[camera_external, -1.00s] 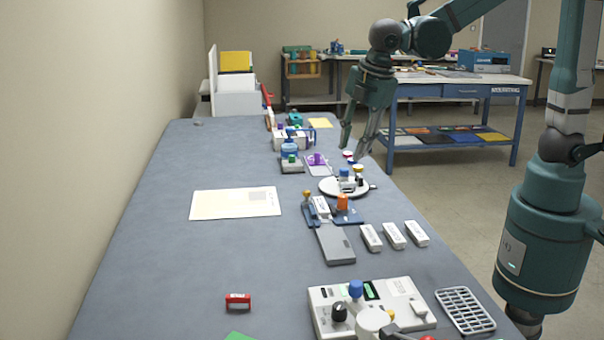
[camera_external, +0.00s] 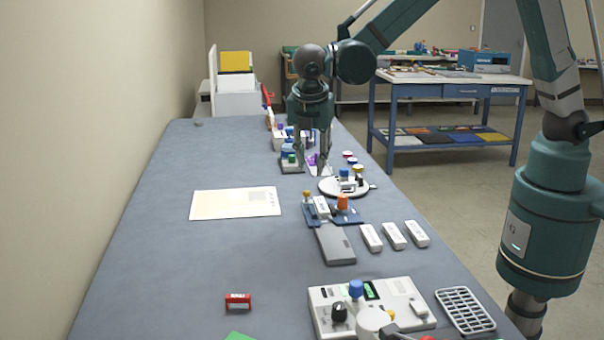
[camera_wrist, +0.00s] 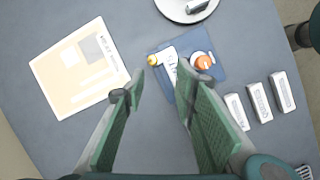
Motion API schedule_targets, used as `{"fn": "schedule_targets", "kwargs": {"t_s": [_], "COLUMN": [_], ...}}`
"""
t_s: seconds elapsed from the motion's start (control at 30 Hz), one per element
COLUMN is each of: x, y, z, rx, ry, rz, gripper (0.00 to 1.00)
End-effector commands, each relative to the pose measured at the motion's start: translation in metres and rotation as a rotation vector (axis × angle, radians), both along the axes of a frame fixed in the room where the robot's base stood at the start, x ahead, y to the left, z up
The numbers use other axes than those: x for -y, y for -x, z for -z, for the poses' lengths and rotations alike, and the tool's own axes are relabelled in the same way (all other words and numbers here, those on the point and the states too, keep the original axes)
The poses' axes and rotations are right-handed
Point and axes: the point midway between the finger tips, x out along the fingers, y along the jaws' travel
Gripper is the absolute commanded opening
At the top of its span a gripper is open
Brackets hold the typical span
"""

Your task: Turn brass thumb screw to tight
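A small brass-coloured knob (camera_external: 306,194), which looks like the thumb screw, stands at the left edge of a blue plate (camera_external: 352,216). In the wrist view the brass knob (camera_wrist: 153,60) lies just beyond my fingertips, at the upper left corner of the blue plate (camera_wrist: 164,76). An orange knob (camera_external: 342,202) and a white labelled block (camera_external: 321,207) are on the same plate. My gripper (camera_external: 313,168) is open and empty, pointing down above the table behind the plate. In the wrist view my gripper (camera_wrist: 160,80) has its two fingers spread; the right finger partly covers the plate.
A white round plate (camera_external: 331,190) with small knobs is behind the blue plate. A grey slab (camera_external: 336,247) and white blocks (camera_external: 394,236) are in front and right. A paper sheet (camera_external: 235,203) lies left, with clear table around it. A white device (camera_external: 326,297) sits near.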

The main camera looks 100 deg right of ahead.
Motion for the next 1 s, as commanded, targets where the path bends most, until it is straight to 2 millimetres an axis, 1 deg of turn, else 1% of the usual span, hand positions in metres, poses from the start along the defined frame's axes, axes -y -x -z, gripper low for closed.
{"fn": "schedule_targets", "kwargs": {"t_s": [0.1, 0.3, 0.5, 0.87, 1.0], "x": [0.005, 0.011, 0.012, 0.013, 0.014], "y": [-0.010, -0.019, -0.021, -0.021, -0.020], "z": [0.008, 0.021, 0.026, 0.027, 0.032], "rx": [-0.039, -0.086, -0.102, -0.102, -0.101], "ry": [0.008, 0.015, 0.018, 0.017, 0.018], "rz": [-0.030, -0.065, -0.075, -0.075, -0.076], "gripper": [0.28, 0.28, 0.28, 0.28, 0.28]}}
